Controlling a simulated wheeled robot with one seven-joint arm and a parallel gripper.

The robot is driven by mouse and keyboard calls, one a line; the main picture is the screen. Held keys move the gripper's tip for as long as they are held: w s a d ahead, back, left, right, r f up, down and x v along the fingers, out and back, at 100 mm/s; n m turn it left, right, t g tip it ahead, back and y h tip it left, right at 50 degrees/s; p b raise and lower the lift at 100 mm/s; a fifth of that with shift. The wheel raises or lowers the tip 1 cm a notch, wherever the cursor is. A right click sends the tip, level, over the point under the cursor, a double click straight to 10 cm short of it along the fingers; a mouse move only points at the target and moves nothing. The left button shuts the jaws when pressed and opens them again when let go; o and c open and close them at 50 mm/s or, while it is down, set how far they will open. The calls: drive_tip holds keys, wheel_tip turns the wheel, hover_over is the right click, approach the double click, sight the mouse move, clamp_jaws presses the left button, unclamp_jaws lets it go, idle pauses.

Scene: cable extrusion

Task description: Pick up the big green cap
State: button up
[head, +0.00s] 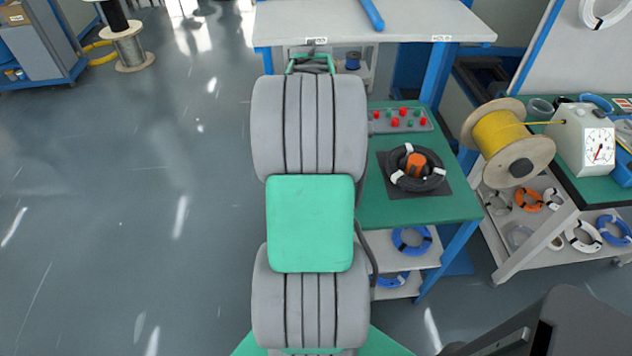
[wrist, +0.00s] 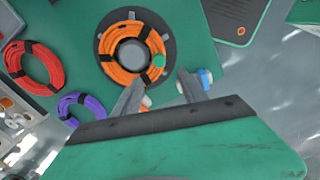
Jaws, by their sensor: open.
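In the wrist view a small round green cap (wrist: 159,60) sits at the lower right of an orange cable coil (wrist: 121,73). My gripper (wrist: 162,79) is open, with its two dark fingers apart and nothing between them. The green cap shows just beyond and between the fingertips; the height gap cannot be told. A blue-and-white piece (wrist: 206,77) lies beside the right finger. A small pale piece (wrist: 147,101) is partly hidden by the left finger. My gripper cannot be made out in the head view.
The wrist view shows a red coil (wrist: 33,65) and a purple coil (wrist: 82,111) at left, and a dark panel (wrist: 236,18) at upper right. In the head view a panel with red and green pieces (head: 379,127), a yellow cable spool (head: 492,137) and a white gauge (head: 597,146) stand right.

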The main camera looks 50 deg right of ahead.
drive_tip(key=f, duration=0.5)
drive_tip(key=f+p, duration=0.1)
drive_tip(key=f, duration=0.2)
drive_tip(key=shift+s+d, duration=0.15)
drive_tip(key=shift+s, duration=0.15)
drive_tip(key=shift+c, duration=0.5)
drive_tip(key=shift+r, duration=0.1)
clamp_jaws()
